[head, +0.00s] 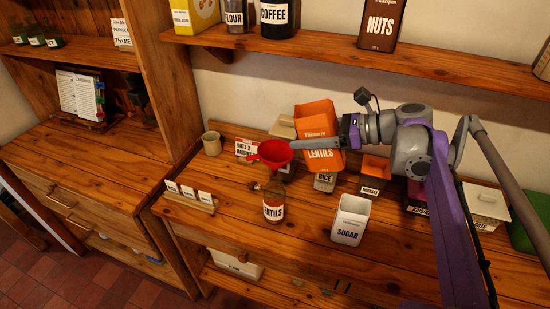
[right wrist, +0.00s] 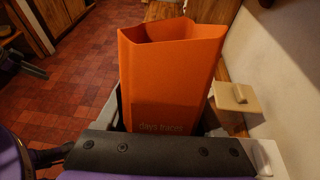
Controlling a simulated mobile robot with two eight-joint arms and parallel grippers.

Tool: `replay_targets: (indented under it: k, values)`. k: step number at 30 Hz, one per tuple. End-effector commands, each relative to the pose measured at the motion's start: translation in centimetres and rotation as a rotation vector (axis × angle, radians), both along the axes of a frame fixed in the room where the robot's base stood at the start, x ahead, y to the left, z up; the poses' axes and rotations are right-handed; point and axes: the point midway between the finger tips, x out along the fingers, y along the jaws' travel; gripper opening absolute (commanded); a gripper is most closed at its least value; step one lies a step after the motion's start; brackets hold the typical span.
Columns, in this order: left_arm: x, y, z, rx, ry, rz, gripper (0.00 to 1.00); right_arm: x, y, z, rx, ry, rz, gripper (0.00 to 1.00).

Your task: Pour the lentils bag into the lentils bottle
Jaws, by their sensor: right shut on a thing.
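The lentils bag (head: 319,117) is an orange, open-topped bag marked LENTILS. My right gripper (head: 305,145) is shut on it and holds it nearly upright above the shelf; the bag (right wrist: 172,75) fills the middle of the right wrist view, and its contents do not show. The lentils bottle (head: 273,207) is a small clear bottle with a LENTILS label, standing on the wooden shelf left of and below the bag.
A white SUGAR canister (head: 350,220) stands right of the bottle. A RICE container (head: 325,182) and an orange-topped box (head: 374,174) stand behind. A small card rack (head: 190,197) and a beige cup (head: 211,143) are on the left. The upper shelf (head: 430,63) runs above my right arm.

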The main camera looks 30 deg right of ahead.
Motion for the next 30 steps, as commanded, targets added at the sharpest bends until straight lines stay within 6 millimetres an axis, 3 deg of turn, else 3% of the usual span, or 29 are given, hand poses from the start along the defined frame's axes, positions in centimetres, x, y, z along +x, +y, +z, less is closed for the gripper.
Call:
replay_targets:
  k: [30]
  values:
    - [0.0,0.0,0.1,0.0,0.0,0.0,0.4,-0.4,-0.3,-2.4,-0.087,0.093,0.001,0.0]
